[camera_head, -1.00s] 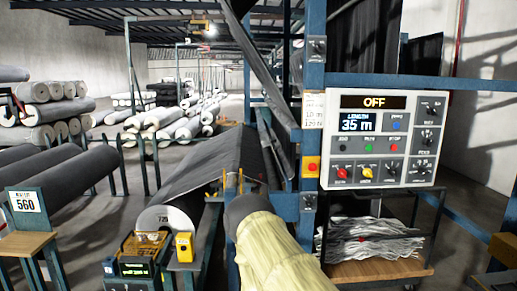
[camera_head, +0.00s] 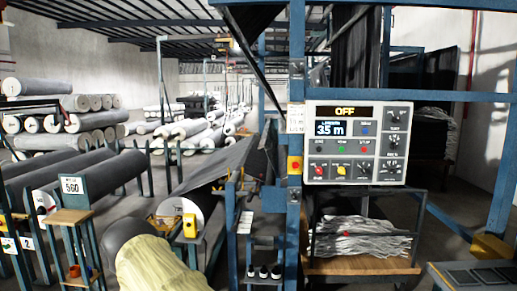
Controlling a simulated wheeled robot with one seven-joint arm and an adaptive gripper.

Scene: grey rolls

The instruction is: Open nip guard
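The blue machine frame (camera_head: 295,215) stands at the centre, with dark fabric (camera_head: 225,168) sloping to a large roll (camera_head: 190,213) at its lower left. I cannot tell which part is the nip guard. The grey control panel (camera_head: 357,143) on the frame reads OFF, with a length display below. My arm, in a pale yellow sleeve with a dark rounded part, reaches in at the lower left, in front of the roll. My gripper does not show.
A wooden-topped stand (camera_head: 70,216) with a 560 sign is at the left, beside dark rolls (camera_head: 95,177). A cart (camera_head: 362,264) with crumpled fabric stands below the panel. A blue-framed table (camera_head: 475,275) is at the lower right. Grey floor shows between.

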